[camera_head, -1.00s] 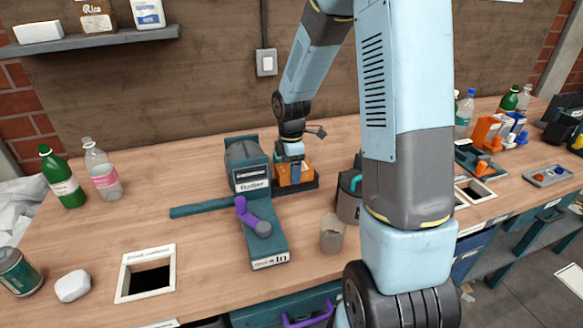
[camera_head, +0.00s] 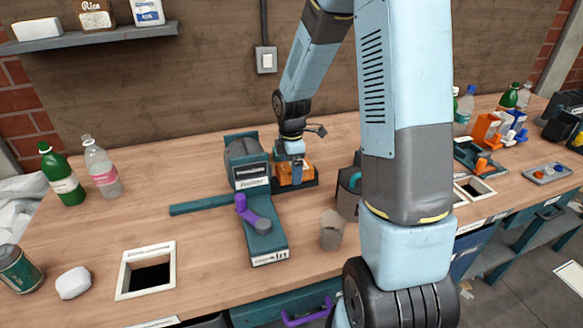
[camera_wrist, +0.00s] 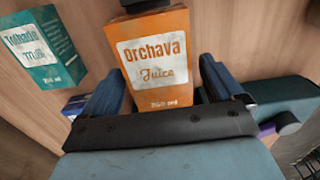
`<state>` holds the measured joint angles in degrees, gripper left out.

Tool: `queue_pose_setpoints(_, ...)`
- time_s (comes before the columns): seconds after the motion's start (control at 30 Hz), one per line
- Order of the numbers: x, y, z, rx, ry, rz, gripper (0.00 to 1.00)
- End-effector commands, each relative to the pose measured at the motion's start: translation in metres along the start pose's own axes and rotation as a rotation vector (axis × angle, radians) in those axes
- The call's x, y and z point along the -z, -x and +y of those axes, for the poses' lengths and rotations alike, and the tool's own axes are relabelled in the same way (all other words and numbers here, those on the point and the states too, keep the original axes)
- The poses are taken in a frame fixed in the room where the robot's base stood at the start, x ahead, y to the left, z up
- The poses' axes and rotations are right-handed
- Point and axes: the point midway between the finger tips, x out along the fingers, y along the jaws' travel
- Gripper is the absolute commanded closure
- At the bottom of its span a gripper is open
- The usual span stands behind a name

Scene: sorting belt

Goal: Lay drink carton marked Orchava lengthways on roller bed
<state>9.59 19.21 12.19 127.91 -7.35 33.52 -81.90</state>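The orange drink carton marked Orchava (camera_wrist: 158,60) stands between my gripper's fingers in the wrist view, its label facing my camera. My gripper (camera_wrist: 163,90) is open around it, and a narrow gap shows at the right finger. In the head view the orange carton (camera_head: 283,174) is partly hidden behind my gripper (camera_head: 297,172). It is at a dark tray-like base (camera_head: 312,184) beside the teal machine (camera_head: 245,165). The machine's label is too small to read surely, and I cannot tell which part is the roller bed.
A purple-handled crank (camera_head: 250,213) stands on the machine's front arm. Bottles stand at the far left.

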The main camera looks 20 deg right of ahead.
Motion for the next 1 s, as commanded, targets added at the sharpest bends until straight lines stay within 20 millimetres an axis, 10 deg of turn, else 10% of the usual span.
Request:
queue_pose_setpoints(0.47,0.0,0.013,0.001,-0.002,-0.001,0.0,0.0)
queue_pose_setpoints(1.0,0.0,0.113,0.001,-0.004,0.0,-0.001,0.0)
